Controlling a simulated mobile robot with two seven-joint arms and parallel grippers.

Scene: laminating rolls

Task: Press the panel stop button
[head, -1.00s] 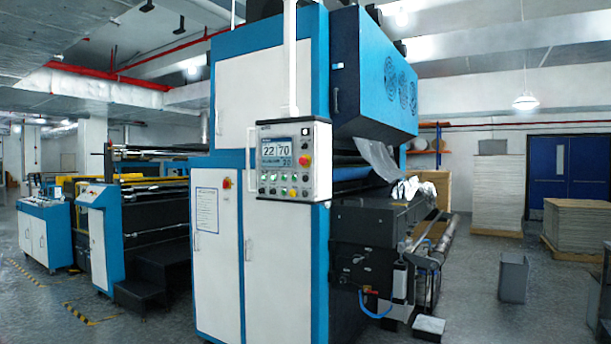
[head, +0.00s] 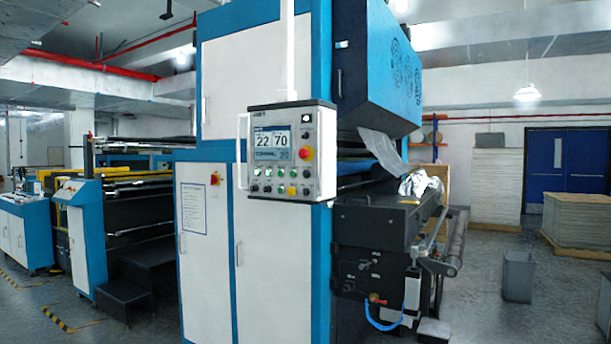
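The control panel (head: 287,152) is a pale box hanging on a white post at the front of the tall blue and white machine. Its screen (head: 272,145) shows the numbers 22 and 70. A red round button (head: 305,153) on a yellow surround sits right of the screen. Below the screen is a row of small buttons, some green (head: 281,171), with a lower row of dark, red and yellow ones (head: 280,189). I cannot read which is marked stop. Neither of my grippers is in view.
The laminating machine (head: 255,70) fills the middle, its roll section (head: 375,240) to the right. Dark steps (head: 145,285) stand at left. A grey bin (head: 518,277) and stacked sheets (head: 580,220) are at right. Grey floor (head: 475,310) is open at the lower right.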

